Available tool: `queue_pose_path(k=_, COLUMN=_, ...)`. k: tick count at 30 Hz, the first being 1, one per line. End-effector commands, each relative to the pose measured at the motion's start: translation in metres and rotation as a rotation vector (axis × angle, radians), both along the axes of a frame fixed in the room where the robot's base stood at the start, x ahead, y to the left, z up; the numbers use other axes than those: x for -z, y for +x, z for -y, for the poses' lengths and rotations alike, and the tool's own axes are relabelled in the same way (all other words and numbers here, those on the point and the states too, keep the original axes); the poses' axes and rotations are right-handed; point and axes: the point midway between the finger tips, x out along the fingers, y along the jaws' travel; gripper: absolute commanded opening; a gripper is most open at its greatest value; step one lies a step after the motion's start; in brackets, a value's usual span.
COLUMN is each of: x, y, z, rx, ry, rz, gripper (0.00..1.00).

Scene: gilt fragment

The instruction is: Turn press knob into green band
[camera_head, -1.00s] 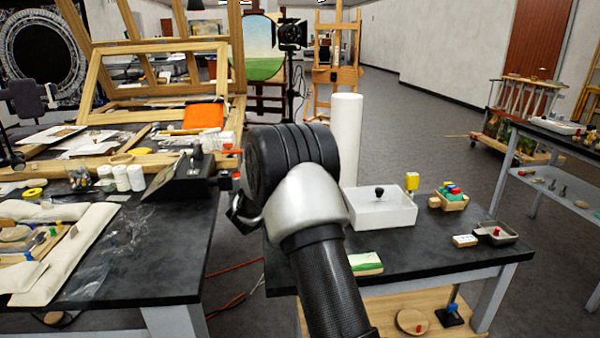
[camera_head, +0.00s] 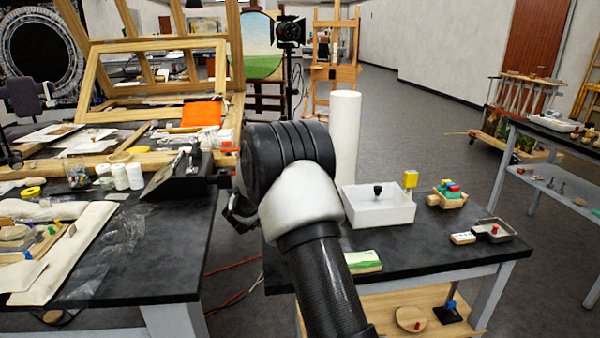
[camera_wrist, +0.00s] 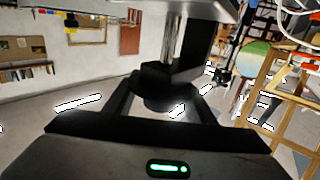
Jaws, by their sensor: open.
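The black press (camera_head: 180,178) stands on the right edge of the left table, with a sloping front and an upright lever part. My arm's dark wrist covers its right side in the head view, so I cannot make out its knob or a green band there. My gripper is mostly hidden behind the wrist in the head view. In the wrist view my gripper (camera_wrist: 163,105) is open, with dark fingers on either side of a rounded black part. I cannot tell whether that part is the knob, or whether anything touches it.
The left table holds white jars (camera_head: 120,176), an orange cloth (camera_head: 202,113) and wooden frames. A gap separates the tables.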

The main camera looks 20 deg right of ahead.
Motion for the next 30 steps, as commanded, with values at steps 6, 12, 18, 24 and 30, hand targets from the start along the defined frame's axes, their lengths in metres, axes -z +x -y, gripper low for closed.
queue_pose_path(k=6, x=-0.002, y=-0.023, z=-0.036, rx=-0.005, ry=0.0, rz=-0.001, gripper=0.5)
queue_pose_path(k=12, x=-0.002, y=-0.052, z=-0.078, rx=-0.005, ry=-0.001, rz=-0.001, gripper=0.5)
queue_pose_path(k=18, x=-0.002, y=-0.077, z=-0.113, rx=-0.004, ry=-0.001, rz=0.002, gripper=0.5)
queue_pose_path(k=24, x=-0.001, y=-0.092, z=-0.133, rx=-0.002, ry=-0.001, rz=0.001, gripper=0.5)
queue_pose_path(k=30, x=-0.001, y=-0.096, z=-0.138, rx=-0.001, ry=-0.001, rz=0.002, gripper=0.5)
